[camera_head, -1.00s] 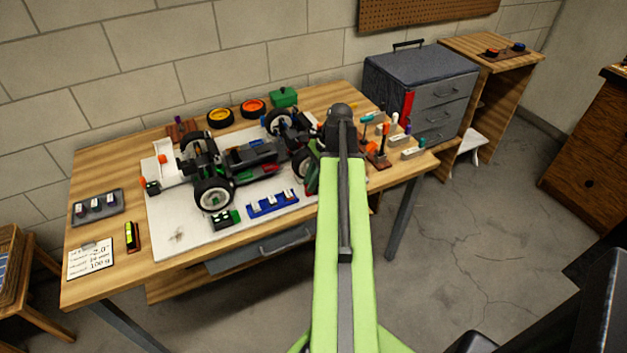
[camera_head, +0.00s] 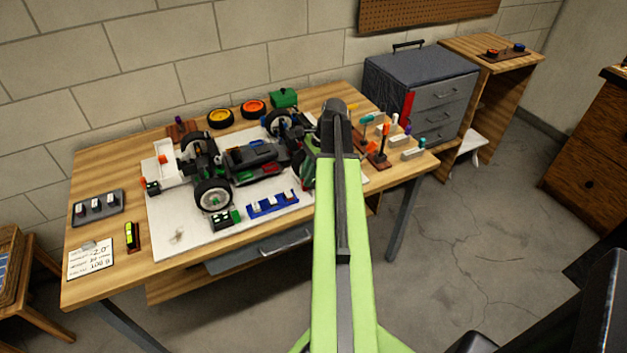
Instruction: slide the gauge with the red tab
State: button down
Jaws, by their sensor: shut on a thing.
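My green arm reaches up over the front of the bench to its dark elbow (camera_head: 338,112). Its lower part folds down behind the arm beside the car's right end. My gripper's fingertips and whatever is between them are hidden there. The open-framed toy racecar (camera_head: 255,155) stands on a white board (camera_head: 185,235), with a small red part (camera_head: 270,166) low on its near side. I cannot tell whether that is the gauge's red tab. No gauge with a red tab can be clearly made out.
A grey tray (camera_head: 113,209) with several small pieces lies at the bench's left. A blue rack (camera_head: 262,208) and a small green-and-black block (camera_head: 222,220) sit in front of the car. Upright tools (camera_head: 383,145) stand right of my arm. A grey drawer cabinet (camera_head: 440,95) is behind them.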

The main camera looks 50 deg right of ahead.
jog(key=c, duration=1.4)
grip_release()
jog(key=shift+w, duration=0.15)
jog(key=shift+o, duration=0.2)
jog(key=shift+d+r+p, duration=0.15)
jog(key=shift+r+p, duration=0.45)
jog(key=p+v, duration=0.6)
jog(key=v, duration=0.1)
jog(key=shift+d+f, duration=0.1)
jog(key=shift+f, duration=0.05)
jog(key=shift+s, duration=0.2)
